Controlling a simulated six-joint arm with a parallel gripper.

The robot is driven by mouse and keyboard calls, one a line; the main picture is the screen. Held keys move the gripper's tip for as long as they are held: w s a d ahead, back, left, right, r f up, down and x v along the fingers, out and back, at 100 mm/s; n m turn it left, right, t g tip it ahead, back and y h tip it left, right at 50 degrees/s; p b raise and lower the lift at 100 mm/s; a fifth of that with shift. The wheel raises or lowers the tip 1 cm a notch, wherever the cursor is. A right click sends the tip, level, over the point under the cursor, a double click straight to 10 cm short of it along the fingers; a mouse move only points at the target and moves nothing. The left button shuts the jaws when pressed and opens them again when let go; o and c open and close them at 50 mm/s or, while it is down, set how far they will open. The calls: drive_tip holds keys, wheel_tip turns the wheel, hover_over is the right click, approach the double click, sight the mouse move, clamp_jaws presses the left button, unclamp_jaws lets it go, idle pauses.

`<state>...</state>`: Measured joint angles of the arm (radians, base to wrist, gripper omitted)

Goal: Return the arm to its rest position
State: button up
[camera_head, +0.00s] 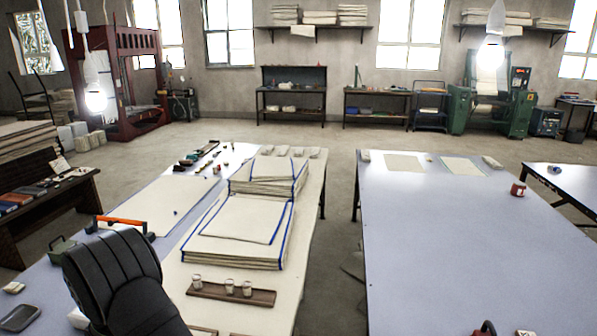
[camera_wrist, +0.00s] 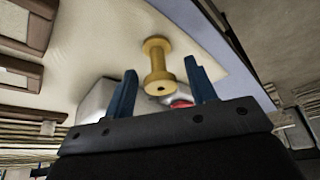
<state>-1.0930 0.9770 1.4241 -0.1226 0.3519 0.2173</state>
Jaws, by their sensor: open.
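My gripper (camera_wrist: 160,66) shows in the wrist view with its two blue fingers spread apart and nothing between them that I can see held. A yellow spool-shaped object (camera_wrist: 157,68) appears beyond the fingertips, on a pale surface. In the head view my black arm rises at the lower left, over the left table; my gripper's fingers cannot be made out there. Folded cream cloths with blue edges lie in a front stack (camera_head: 240,220) and a back stack (camera_head: 268,176) on the left table, to the right of my arm.
A wooden tray (camera_head: 262,298) with small cups lies in front of the stacks. An orange-handled tool (camera_head: 120,222) is behind my arm. A dark dish (camera_head: 20,318) sits at far left. The right table (camera_head: 470,240) is mostly bare, across a floor gap.

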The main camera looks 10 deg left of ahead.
drive_tip(key=v, duration=1.2)
drive_tip(key=x, duration=1.2)
drive_tip(key=shift+f, duration=0.35)
wheel_tip(320, 180, up, 4)
drive_tip(key=shift+r, duration=0.2)
drive_tip(key=w+d+r, duration=0.7)
drive_tip(key=d+r, duration=0.4)
drive_tip(key=r, duration=0.1)
drive_tip(key=w+d+m+t+h, duration=0.1)
drive_tip(key=w+d+m, duration=0.5)
drive_tip(key=w+d, duration=1.6)
drive_tip(key=d, duration=0.2)
drive_tip(key=shift+d+r+m+t+h, duration=0.2)
drive_tip(key=shift+d+m+t+h, duration=0.1)
drive_tip(key=shift+d+h, duration=0.1)
